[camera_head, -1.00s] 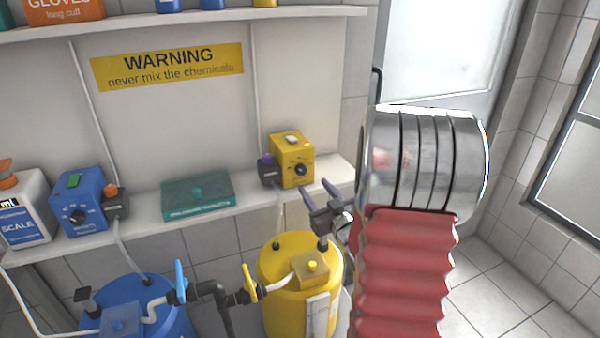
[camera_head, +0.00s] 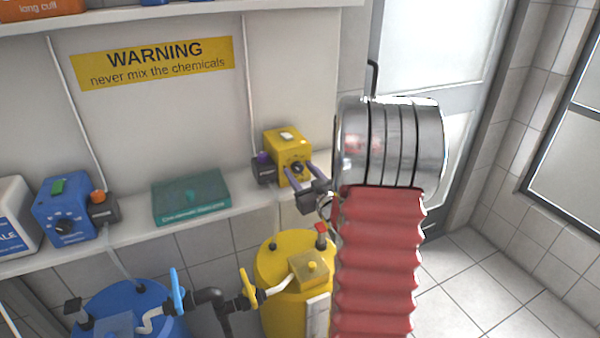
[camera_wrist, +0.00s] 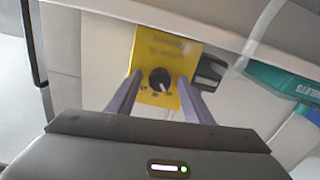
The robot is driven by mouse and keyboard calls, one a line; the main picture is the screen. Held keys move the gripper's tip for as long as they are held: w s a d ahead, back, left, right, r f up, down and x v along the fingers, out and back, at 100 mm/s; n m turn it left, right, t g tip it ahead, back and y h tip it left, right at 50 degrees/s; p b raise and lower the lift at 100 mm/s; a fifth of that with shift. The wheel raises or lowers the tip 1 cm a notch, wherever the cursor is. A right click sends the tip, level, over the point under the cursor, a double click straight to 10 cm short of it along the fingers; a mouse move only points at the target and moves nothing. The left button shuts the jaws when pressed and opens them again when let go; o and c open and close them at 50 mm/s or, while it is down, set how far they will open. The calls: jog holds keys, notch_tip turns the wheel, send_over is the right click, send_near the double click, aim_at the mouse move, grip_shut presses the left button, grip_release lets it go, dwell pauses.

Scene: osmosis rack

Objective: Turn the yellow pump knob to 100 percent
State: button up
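The yellow pump (camera_head: 285,150) stands on the shelf, with a round black knob (camera_head: 297,168) on its front face. In the wrist view the knob (camera_wrist: 160,79) shows with a pale pointer mark, and the pump's yellow front (camera_wrist: 165,52) surrounds it. My gripper (camera_head: 300,174) is open, its two purple fingers pointing at the pump front. In the wrist view the fingertips (camera_wrist: 159,80) appear on either side of the knob. I cannot tell whether they touch it. The knob's percentage marks are too small to read.
A dark connector with a purple cap (camera_head: 263,168) sits left of the pump. A teal box (camera_head: 190,197) and a blue pump (camera_head: 66,210) share the shelf. A yellow drum (camera_head: 283,262) stands below my gripper. A yellow warning sign (camera_head: 152,63) hangs behind.

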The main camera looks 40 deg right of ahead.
jog(key=c, duration=1.1)
jog(key=shift+o, duration=0.2)
jog(key=shift+m, duration=0.4)
jog(key=m, duration=0.4)
jog(key=shift+f, duration=0.1)
jog(key=m, duration=0.5)
jog(key=shift+m, duration=0.3)
jog(key=m, duration=0.7)
jog(key=shift+s+f, duration=0.1)
jog(key=m, duration=0.6)
jog(key=shift+d+f+m, duration=0.1)
jog(key=shift+m, duration=0.3)
